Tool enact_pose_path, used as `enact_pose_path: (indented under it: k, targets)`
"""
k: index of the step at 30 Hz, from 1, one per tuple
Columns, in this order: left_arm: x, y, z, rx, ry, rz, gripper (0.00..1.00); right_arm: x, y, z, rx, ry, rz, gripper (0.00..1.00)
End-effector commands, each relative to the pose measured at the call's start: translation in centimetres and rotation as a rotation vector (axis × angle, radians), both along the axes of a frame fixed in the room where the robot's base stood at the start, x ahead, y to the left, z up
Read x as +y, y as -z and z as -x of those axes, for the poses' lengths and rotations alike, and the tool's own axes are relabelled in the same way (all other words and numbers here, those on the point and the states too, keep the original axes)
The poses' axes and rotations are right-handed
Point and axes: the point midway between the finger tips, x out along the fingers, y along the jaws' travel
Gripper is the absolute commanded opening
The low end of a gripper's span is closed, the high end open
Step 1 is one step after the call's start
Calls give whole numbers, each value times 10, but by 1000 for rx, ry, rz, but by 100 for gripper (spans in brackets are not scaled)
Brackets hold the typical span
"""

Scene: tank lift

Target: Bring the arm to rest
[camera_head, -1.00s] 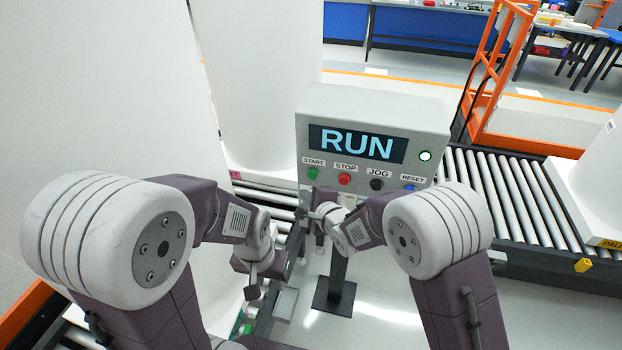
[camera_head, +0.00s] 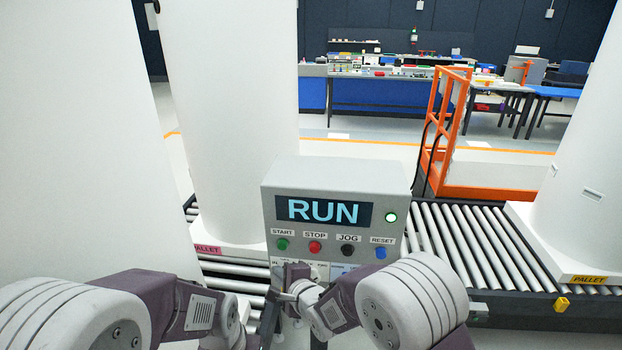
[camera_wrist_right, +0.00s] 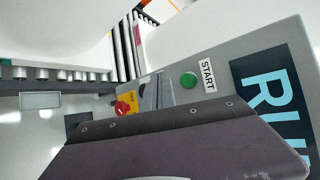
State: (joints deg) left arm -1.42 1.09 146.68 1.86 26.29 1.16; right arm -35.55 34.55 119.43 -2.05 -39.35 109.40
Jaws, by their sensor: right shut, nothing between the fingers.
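The grey control box (camera_head: 405,190) stands ahead of me, its screen (camera_head: 323,211) reading RUN. Its green START button (camera_head: 282,244) also shows in the right wrist view (camera_wrist_right: 188,81). My right gripper (camera_head: 290,279) is shut and empty, in front of the lower left of the box. From the head I cannot tell whether it touches the box. The fingers show in the right wrist view (camera_wrist_right: 157,93), between START and a red knob on yellow (camera_wrist_right: 124,106). My left arm (camera_head: 175,305) is bent at the lower left, its gripper below the picture edge.
Tall white tanks stand left (camera_head: 80,120) and behind the box (camera_head: 230,100). Another tank (camera_head: 590,150) stands on a yellow-labelled pallet (camera_head: 555,262) at right. A roller conveyor (camera_head: 465,240) runs beside the box. An orange frame (camera_head: 440,150) stands behind it.

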Motion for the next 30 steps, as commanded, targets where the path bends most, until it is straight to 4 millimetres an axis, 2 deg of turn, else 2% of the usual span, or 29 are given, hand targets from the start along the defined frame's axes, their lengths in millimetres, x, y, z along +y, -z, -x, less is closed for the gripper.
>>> enact_pose_path:
  k: [2,4,5,6,7,9,10,11,12,13,15,18,21,25,30]
  targets:
    - [0,0,0,0,0,0,36,-26,-20,-21,-30,61,-20,0]
    - [0,0,0,0,0,0,36,-68,-50,-44,-71,148,-45,0]
    - [0,0,0,0,0,0,36,-93,-63,-51,-87,195,-51,0]
    - [0,0,0,0,0,0,36,-131,-73,-55,-81,262,-35,0]
    - [0,0,0,0,0,0,36,-160,-75,-54,-70,299,10,0]
    - [0,0,0,0,0,0,36,-223,-64,-34,-24,333,205,0]
    - [0,0,0,0,0,0,36,-246,-56,-20,8,320,310,0]
    - [0,0,0,0,0,0,36,-267,-45,-3,43,291,419,0]
    - [0,0,0,0,0,0,36,-289,-30,24,102,220,565,0]
    - [0,0,0,0,0,0,36,-301,-17,46,147,145,670,0]
    - [0,0,0,0,0,0,36,-317,10,99,246,-89,874,0]
    - [0,0,0,0,0,0,36,-317,41,165,331,-485,1053,0]
    - [0,0,0,0,0,0,36,-316,53,206,346,-797,1128,0]
    - [0,0,0,0,0,0,36,-316,55,220,304,-990,1170,0]
    - [0,0,0,0,0,0,36,-316,55,220,284,-1023,1185,0]
